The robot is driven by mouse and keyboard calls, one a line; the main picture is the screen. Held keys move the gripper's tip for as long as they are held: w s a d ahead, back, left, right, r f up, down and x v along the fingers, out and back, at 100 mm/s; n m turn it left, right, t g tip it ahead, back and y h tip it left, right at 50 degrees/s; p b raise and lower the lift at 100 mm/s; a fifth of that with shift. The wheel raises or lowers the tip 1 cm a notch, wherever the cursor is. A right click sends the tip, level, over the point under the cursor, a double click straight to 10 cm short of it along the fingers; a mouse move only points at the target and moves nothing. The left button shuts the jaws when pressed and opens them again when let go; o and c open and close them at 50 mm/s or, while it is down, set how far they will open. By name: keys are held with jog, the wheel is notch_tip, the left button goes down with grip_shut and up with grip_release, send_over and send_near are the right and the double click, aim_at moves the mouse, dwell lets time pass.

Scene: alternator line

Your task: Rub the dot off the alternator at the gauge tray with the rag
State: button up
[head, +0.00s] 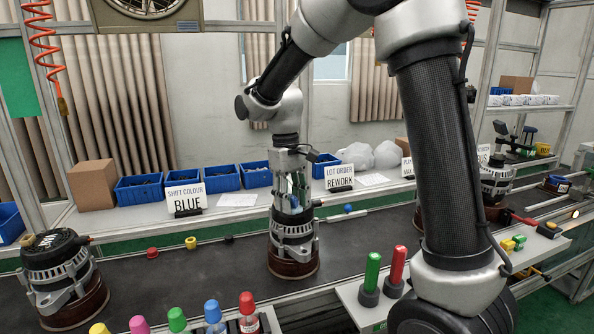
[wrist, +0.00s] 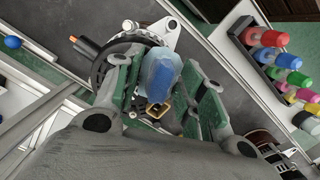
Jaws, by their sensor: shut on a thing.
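My gripper (head: 293,200) points down over the middle alternator (head: 293,243), a silver unit on a round brown base on the dark belt. In the wrist view, my gripper (wrist: 160,95) has green-padded fingers closed on a crumpled light-blue rag (wrist: 160,72). The rag is at the top of this alternator (wrist: 112,52); I cannot tell whether it touches. No dot shows on the alternator; the rag and fingers hide part of its top. I cannot identify the gauge tray.
A "SHIFT COLOUR BLUE" sign (head: 188,200) and a "LOT ORDER REWORK" sign (head: 339,178) stand behind the belt (head: 190,290) among blue bins (head: 222,179). Green (head: 372,272) and red (head: 397,268) markers and several colour-capped bottles (head: 214,315) stand in front.

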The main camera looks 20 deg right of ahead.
jog(key=shift+s+d+r, duration=0.1)
jog(key=shift+s+d, duration=0.05)
jog(key=shift+s, duration=0.05)
jog(key=shift+w+r, duration=0.1)
jog(key=shift+r, duration=3.9)
